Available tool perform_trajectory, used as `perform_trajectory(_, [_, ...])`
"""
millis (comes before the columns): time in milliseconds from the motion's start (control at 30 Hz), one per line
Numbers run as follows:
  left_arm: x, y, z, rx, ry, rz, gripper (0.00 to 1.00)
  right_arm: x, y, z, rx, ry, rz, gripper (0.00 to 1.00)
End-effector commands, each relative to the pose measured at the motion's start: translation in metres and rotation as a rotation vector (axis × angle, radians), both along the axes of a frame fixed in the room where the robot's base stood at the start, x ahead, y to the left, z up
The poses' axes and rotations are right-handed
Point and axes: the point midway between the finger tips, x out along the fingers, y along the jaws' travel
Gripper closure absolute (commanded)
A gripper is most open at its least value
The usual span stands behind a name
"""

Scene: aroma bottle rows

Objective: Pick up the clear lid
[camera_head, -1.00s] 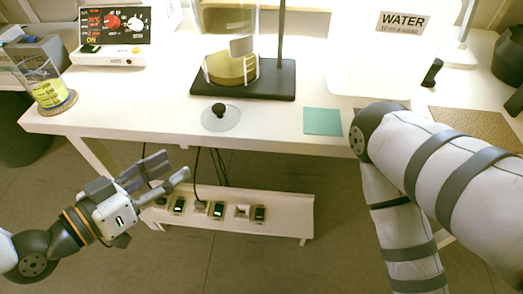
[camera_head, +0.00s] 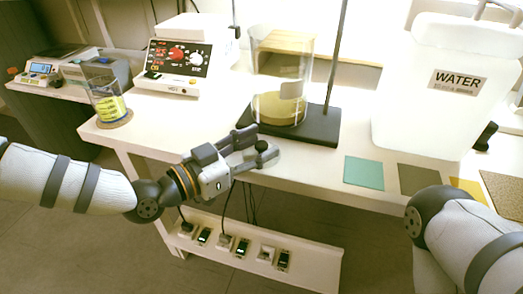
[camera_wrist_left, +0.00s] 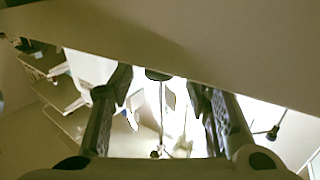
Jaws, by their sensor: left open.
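The clear lid (camera_head: 262,147), a thin transparent disc with a dark round knob, lies flat near the front edge of the white table. My left gripper (camera_head: 265,142) is open at the lid, with its fingers on either side of the knob in the head view. The fingers partly hide the disc, and I cannot tell whether they touch it. In the left wrist view the left gripper (camera_wrist_left: 160,105) shows its two fingers spread apart, with nothing clearly held between them. My right gripper is out of view; only part of my right arm shows at the lower right.
A glass beaker (camera_head: 281,75) with yellowish liquid stands on a dark stand base (camera_head: 318,127) behind the lid. A heater box (camera_head: 177,68) and a small beaker (camera_head: 105,95) are to the left. A teal pad (camera_head: 364,172) and a white water container (camera_head: 430,110) are to the right.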

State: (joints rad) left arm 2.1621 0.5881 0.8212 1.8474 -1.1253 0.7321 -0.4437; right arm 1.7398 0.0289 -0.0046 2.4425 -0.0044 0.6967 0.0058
Motion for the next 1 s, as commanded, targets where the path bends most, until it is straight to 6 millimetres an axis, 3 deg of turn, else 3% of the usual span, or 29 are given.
perform_trajectory(100, [0.0, 0.0, 0.0, 0.0, 0.0, 0.0, 0.58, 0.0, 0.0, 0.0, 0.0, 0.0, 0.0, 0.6])
perform_trajectory(267, [0.0, 0.001, 0.0, 0.0, 0.0, 0.0, 0.95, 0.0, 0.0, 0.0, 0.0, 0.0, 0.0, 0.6])
perform_trajectory(300, [0.0, 0.001, 0.0, 0.0, 0.0, 0.0, 0.97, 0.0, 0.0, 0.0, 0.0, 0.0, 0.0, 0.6])
perform_trajectory(600, [0.0, 0.001, 0.001, 0.0, 0.0, 0.001, 0.97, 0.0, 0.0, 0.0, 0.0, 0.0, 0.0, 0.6])
perform_trajectory(733, [0.001, 0.001, 0.01, 0.0, -0.003, 0.001, 0.97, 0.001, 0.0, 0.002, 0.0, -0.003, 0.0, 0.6])
perform_trajectory(867, [0.0, 0.001, 0.035, -0.001, -0.006, 0.001, 0.97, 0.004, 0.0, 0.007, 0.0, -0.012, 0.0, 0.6])
perform_trajectory(1000, [-0.032, 0.001, 0.077, -0.002, -0.008, -0.003, 0.97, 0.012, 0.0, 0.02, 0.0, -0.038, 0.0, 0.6])
